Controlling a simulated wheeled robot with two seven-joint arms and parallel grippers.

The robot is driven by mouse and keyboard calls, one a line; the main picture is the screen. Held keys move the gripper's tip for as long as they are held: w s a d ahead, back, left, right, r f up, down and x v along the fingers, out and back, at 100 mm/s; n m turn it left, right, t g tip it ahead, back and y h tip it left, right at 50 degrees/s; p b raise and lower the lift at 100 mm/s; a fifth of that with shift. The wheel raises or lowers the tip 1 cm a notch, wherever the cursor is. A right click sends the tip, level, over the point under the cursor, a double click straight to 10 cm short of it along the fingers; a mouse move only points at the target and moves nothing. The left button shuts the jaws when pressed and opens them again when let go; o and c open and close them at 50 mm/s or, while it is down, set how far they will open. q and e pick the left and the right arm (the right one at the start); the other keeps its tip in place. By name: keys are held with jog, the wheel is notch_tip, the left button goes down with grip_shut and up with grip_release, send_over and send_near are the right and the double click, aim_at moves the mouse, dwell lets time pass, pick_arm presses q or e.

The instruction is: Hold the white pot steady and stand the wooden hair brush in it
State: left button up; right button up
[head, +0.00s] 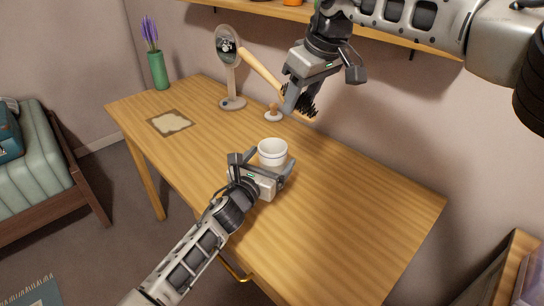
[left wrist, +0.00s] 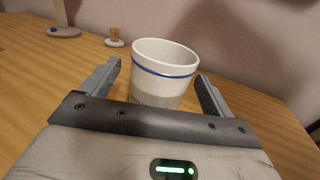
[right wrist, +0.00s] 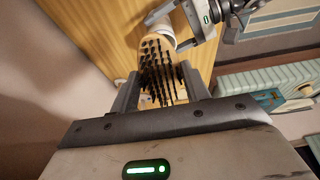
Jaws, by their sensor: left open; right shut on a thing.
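The white pot (head: 272,150) stands upright on the wooden table. It also shows in the left wrist view (left wrist: 164,66), with a blue band below its rim. My left gripper (head: 263,165) is open, its fingers on either side of the pot with gaps visible. My right gripper (head: 300,100) is shut on the wooden hair brush (head: 261,69) and holds it above the table, behind the pot. The brush is tilted, its handle pointing up and left and its dark bristles at the lower right. In the right wrist view the bristles (right wrist: 158,72) sit between the fingers.
A round mirror on a stand (head: 229,60), a small wooden-knobbed item (head: 273,113), a green vase (head: 157,70) and a framed mat (head: 171,123) are on the table (head: 350,210). A shelf (head: 400,45) runs along the wall above. The table's right part is clear.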

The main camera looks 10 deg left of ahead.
pick_arm(q)
jog(key=shift+x, duration=0.95)
jog(key=c, duration=1.2)
jog(key=shift+o, duration=0.2)
pick_arm(e)
jog(key=shift+d, duration=0.1)
